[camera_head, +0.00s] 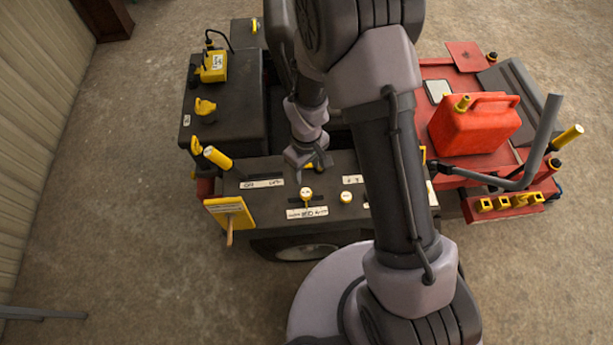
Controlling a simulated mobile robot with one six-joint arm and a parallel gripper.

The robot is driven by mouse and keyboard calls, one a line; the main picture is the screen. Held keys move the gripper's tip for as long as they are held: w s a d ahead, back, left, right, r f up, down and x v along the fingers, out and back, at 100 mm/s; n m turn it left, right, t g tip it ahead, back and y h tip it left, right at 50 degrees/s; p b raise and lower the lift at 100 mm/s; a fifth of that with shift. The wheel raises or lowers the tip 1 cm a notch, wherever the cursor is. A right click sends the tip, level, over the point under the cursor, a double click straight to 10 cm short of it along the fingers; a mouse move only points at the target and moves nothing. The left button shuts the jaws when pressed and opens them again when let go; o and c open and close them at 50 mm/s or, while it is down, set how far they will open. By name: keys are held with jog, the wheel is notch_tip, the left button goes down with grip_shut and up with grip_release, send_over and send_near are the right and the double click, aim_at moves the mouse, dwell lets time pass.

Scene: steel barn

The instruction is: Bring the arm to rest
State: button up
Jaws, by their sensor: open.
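My gripper (308,163) points down over the dark control panel (262,205) of a machine, left of the picture's middle. Its jaws are open, and I see nothing held between them. A small yellow knob lies close beside the fingertips; whether they touch it I cannot tell. My arm rises from the bottom right, bends at the top and comes down to the panel. It hides the middle of the machine.
A red fuel can (474,124) and a grey bent bar (541,140) are at right. Concrete floor (110,190) is clear at left.

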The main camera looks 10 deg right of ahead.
jog(key=shift+r, duration=1.15)
